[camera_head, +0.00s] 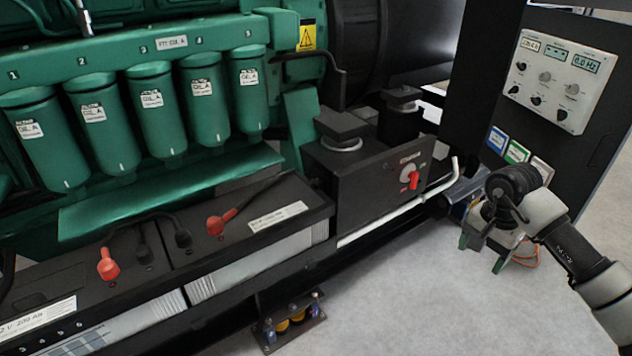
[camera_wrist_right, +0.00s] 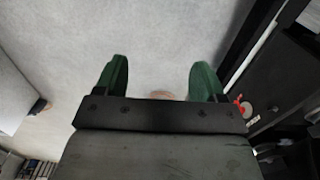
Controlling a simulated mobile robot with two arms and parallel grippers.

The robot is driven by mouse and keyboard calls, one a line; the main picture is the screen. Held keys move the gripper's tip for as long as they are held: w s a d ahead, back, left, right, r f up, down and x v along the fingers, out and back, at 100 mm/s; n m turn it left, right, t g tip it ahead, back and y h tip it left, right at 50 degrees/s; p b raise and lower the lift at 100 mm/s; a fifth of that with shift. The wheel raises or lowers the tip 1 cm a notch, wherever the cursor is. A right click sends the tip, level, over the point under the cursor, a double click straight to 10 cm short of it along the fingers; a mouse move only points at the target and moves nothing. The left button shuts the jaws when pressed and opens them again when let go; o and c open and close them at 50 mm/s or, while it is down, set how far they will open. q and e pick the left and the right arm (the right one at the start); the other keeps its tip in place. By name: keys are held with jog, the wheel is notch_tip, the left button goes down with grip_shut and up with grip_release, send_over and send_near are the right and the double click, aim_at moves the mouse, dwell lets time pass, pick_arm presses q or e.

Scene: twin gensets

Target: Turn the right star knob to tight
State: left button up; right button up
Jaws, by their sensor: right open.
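I cannot make out a star knob for certain in either view. A small black bracket (camera_head: 290,322) low at the front of the genset carries yellow and blue parts, too small to identify. My right gripper (camera_head: 483,254) is open and empty, pointing down over the pale floor right of the black switch box. In the right wrist view its two green fingers (camera_wrist_right: 160,70) stand wide apart with bare floor between them. A small orange-pink round patch shows at the gripper's base, partly hidden. My left gripper is not in view.
The black switch box (camera_head: 365,180) has a red handle (camera_head: 414,180); it also shows in the right wrist view (camera_wrist_right: 241,103). Batteries (camera_head: 255,225) and green filters (camera_head: 158,110) stand at left. A control panel (camera_head: 555,80) is at upper right. The floor (camera_head: 450,310) in front is clear.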

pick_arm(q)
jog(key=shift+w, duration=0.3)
